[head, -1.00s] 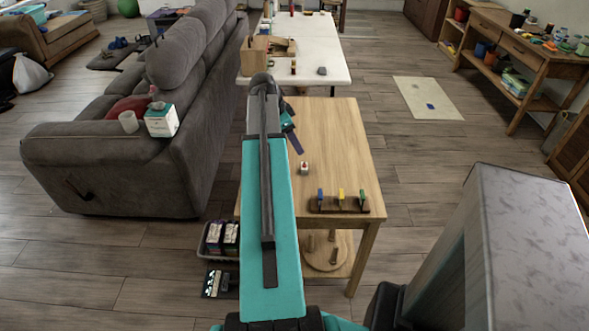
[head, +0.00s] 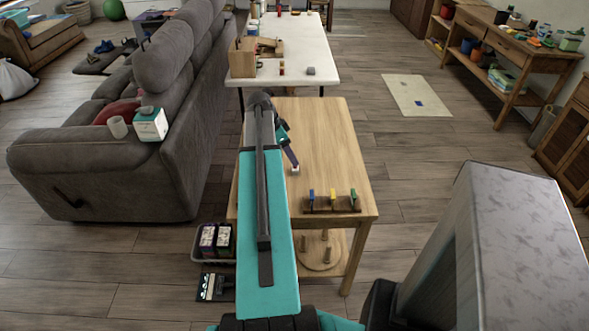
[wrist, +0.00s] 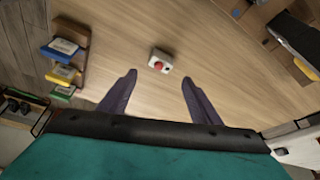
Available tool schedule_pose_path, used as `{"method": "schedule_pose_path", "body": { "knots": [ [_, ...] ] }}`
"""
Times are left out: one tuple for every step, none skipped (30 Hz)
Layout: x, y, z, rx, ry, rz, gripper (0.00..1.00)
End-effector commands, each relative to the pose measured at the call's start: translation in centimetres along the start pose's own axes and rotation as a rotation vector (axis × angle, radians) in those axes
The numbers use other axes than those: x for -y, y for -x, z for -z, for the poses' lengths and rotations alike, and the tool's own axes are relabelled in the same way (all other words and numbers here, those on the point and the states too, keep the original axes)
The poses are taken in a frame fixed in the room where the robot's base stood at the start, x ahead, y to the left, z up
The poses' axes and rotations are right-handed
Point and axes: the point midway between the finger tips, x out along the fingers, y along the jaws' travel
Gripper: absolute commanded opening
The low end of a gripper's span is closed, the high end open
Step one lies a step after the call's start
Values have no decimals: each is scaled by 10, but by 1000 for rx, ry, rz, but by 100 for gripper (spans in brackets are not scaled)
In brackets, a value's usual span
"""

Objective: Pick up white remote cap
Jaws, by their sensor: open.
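A small white block with a red spot on top, likely the white remote cap (wrist: 160,61), lies on the wooden table (wrist: 230,95). In the head view the white remote cap (head: 295,170) sits near the middle of the table, just beyond the dark finger. My gripper (wrist: 159,79) is open and empty. In the wrist view the cap is just ahead of the fingertips and roughly centred between them, apart from both. In the head view my gripper (head: 292,161) is partly hidden by my arm.
A dark wooden rack (head: 331,204) with blue, yellow and green pieces stands near the table's front edge. A white table (head: 318,65) stands behind. A grey sofa (head: 165,95) is on the left. The table's right side is clear.

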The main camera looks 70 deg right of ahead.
Motion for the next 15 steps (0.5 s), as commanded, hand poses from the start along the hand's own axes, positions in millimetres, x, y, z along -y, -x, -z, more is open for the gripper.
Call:
{"method": "schedule_pose_path", "body": {
  "knots": [
    [0,-6,0,0,0,-1,58],
    [0,-9,0,0,0,-2,58],
    [0,-13,0,1,0,-2,58],
    [0,-15,0,0,0,-1,58],
    [0,-18,0,0,1,-1,58],
    [0,-20,0,0,1,0,58],
    [0,-21,0,0,0,0,58],
    [0,-22,0,0,0,0,58],
    [0,-23,0,0,1,0,58],
    [0,-24,0,0,0,0,58],
    [0,-24,0,0,1,0,58],
    [0,-24,0,0,1,1,58],
    [0,-24,-1,0,1,1,58],
    [0,-24,-1,0,1,1,58],
    [0,-24,-1,0,1,1,58]
  ]
}}
